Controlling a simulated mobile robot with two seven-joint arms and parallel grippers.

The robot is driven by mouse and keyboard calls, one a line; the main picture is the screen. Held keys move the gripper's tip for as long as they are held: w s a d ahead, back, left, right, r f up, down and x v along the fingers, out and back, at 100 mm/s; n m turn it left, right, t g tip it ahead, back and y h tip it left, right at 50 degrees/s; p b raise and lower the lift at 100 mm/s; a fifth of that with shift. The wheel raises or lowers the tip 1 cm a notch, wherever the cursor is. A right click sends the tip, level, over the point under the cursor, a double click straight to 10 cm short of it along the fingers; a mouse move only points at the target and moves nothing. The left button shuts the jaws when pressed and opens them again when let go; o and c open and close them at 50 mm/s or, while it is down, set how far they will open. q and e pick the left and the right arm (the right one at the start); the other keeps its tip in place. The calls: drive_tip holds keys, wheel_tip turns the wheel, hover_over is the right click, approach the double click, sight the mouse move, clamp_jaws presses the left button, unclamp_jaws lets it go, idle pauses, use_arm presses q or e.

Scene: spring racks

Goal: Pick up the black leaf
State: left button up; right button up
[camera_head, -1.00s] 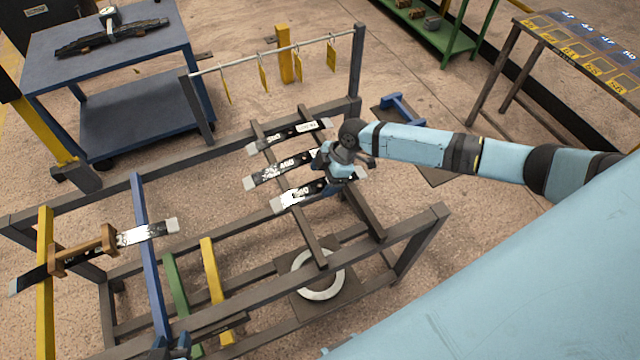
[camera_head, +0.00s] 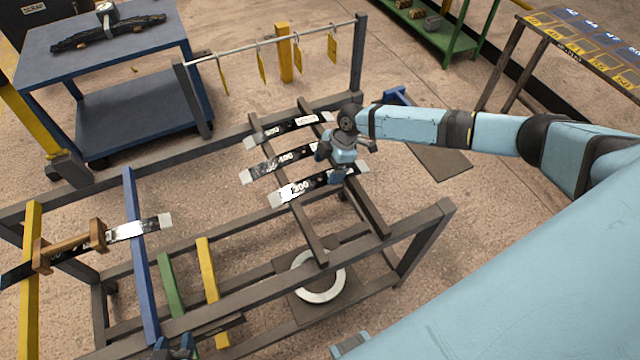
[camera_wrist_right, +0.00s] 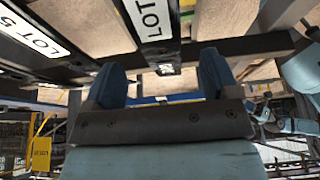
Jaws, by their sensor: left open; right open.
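Three black leaves with pale ends and white markings lie side by side across the rack's two dark bars: a back one (camera_head: 285,129), a middle one (camera_head: 270,165) and a front one (camera_head: 290,191). Another dark leaf (camera_head: 125,231) lies at the left, through a wooden clamp (camera_head: 70,250). My right gripper (camera_head: 330,167) is over the right part of the front and middle leaves and hides some of them. In the right wrist view its blue fingers (camera_wrist_right: 162,78) are apart, with a leaf labelled LOT (camera_wrist_right: 152,18) beyond them; contact is unclear. My left gripper (camera_head: 175,349) is open at the bottom edge.
The dark metal rack frame (camera_head: 420,228) surrounds the leaves. Yellow tags (camera_head: 262,66) hang from a rail behind them. A white ring (camera_head: 318,294) lies on the low shelf. A blue cart (camera_head: 150,45) stands at the back left, a green shelf (camera_head: 440,45) at the back right.

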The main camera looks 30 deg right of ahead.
sight(321, 178)
drive_tip(key=b+x, duration=0.2)
drive_tip(key=x, duration=0.2)
drive_tip(key=shift+a, duration=0.1)
drive_tip(key=shift+a+f+b, duration=0.15)
drive_tip(key=shift+f+b, duration=0.15)
drive_tip(key=shift+r, duration=0.1)
drive_tip(key=c, duration=0.5)
clamp_jaws()
